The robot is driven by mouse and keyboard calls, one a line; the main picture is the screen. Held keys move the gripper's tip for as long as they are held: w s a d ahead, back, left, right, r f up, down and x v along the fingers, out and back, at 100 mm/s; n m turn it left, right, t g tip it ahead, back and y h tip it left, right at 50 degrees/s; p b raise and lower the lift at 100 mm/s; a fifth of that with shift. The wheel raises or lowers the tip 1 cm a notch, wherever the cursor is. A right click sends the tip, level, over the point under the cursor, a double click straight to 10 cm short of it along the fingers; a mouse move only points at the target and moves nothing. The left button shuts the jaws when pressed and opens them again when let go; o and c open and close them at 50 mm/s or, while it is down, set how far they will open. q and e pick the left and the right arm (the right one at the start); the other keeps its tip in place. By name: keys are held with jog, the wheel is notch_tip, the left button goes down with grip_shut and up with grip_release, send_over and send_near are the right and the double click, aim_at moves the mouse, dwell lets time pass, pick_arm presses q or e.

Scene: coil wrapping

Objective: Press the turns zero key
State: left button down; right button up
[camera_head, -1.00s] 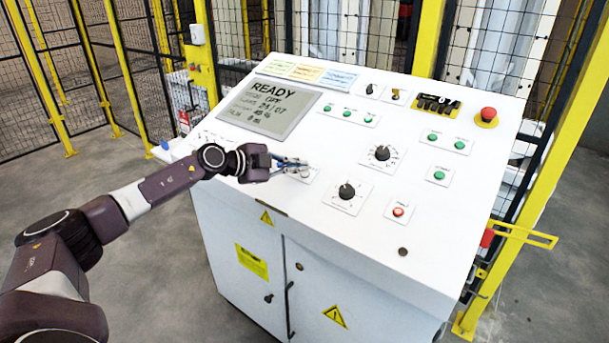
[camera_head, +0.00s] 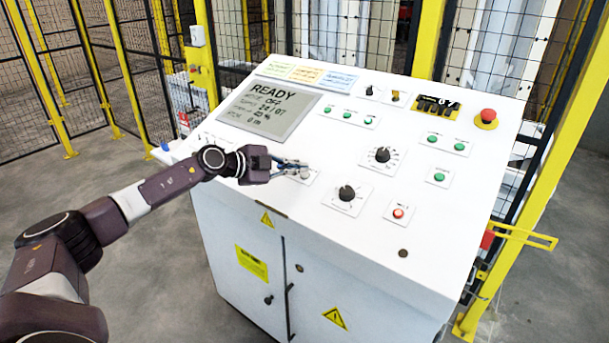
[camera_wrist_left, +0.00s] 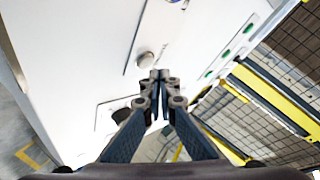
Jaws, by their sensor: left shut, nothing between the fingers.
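The white sloped console (camera_head: 290,215) fills the middle of the head view. A small pale round key (camera_head: 304,173) sits on a plate near its front left edge; its label is too small to read. A grey round key (camera_wrist_left: 145,59) shows just beyond the fingertips in the left wrist view. My left gripper (camera_head: 301,167) is shut and empty, with its fingertips at the pale key; contact cannot be told. In the left wrist view the closed fingertips (camera_wrist_left: 160,75) lie just beside the grey key. The display (camera_head: 268,108) reads READY above smaller lines. My right gripper is out of view.
Two black dials (camera_head: 347,192) (camera_head: 382,154), green buttons (camera_head: 439,177), a red button (camera_head: 398,213) and a red emergency stop (camera_head: 488,115) sit on the panel right of my gripper. Yellow-framed mesh fencing (camera_head: 115,65) stands behind.

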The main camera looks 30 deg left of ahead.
pick_arm(q)
jog(key=shift+w+f, duration=0.1)
jog(key=shift+f, duration=0.05)
jog(key=shift+f, duration=0.1)
jog(key=shift+w+f, duration=0.1)
jog(key=shift+f, duration=0.05)
jog(key=shift+w+f+p, duration=0.1)
jog(key=shift+f+p, duration=0.2)
jog(key=shift+f, duration=0.1)
dwell(1.1)
jog(key=shift+r, duration=0.1)
jog(key=shift+s+r+p, duration=0.3)
jog(key=shift+r+p, duration=0.35)
jog(key=shift+p, duration=0.45)
